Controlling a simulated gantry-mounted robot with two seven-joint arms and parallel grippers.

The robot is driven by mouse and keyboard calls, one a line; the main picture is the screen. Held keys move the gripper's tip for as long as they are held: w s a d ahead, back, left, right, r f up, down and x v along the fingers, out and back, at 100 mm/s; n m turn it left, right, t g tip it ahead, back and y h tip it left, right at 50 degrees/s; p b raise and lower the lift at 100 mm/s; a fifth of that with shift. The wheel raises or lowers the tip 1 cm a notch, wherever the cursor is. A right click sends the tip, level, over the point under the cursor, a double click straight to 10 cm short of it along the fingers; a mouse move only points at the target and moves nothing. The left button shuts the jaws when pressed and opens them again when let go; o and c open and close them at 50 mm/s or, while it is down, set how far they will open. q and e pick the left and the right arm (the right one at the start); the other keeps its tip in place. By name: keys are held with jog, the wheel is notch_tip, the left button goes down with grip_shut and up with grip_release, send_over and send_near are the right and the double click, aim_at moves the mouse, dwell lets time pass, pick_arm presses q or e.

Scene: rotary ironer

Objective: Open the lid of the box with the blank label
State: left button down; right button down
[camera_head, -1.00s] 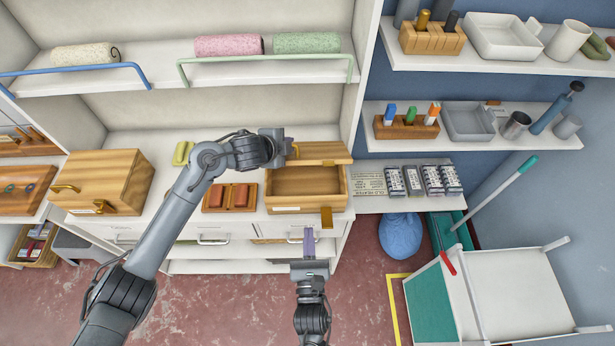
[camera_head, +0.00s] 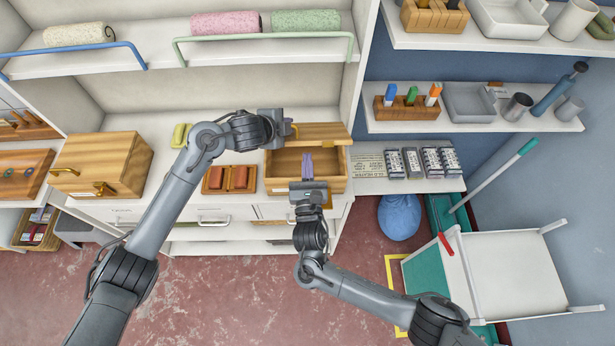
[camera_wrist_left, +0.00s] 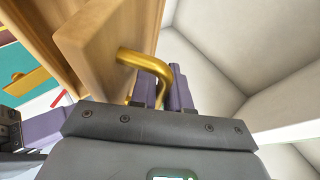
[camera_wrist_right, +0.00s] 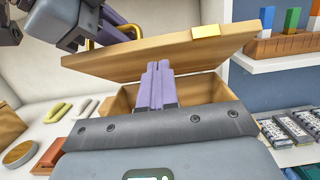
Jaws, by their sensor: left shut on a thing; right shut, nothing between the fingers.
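The wooden box (camera_head: 335,185) stands on the counter with its lid (camera_head: 325,133) partly raised. A small pale label (camera_head: 280,190) is on its front; I cannot read whether it is blank. My left gripper (camera_head: 288,128) is shut on the lid's brass handle (camera_wrist_left: 158,62), at the lid's left side. My right gripper (camera_head: 307,158) is shut and empty, its fingers over the box opening, below the raised lid. In the right wrist view the fingertips (camera_wrist_right: 158,70) overlap the lid's lower face (camera_wrist_right: 190,60); I cannot tell whether they touch.
Another wooden box (camera_head: 105,160) with brass fittings stands at the left. A tray of reddish blocks (camera_head: 229,179) sits between the boxes. Dark labelled packs (camera_head: 430,162) lie to the right. A shelf (camera_head: 470,124) is above them, and a wall post borders the right side.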

jog(key=shift+w+r, duration=0.4)
jog(key=shift+r, duration=0.2)
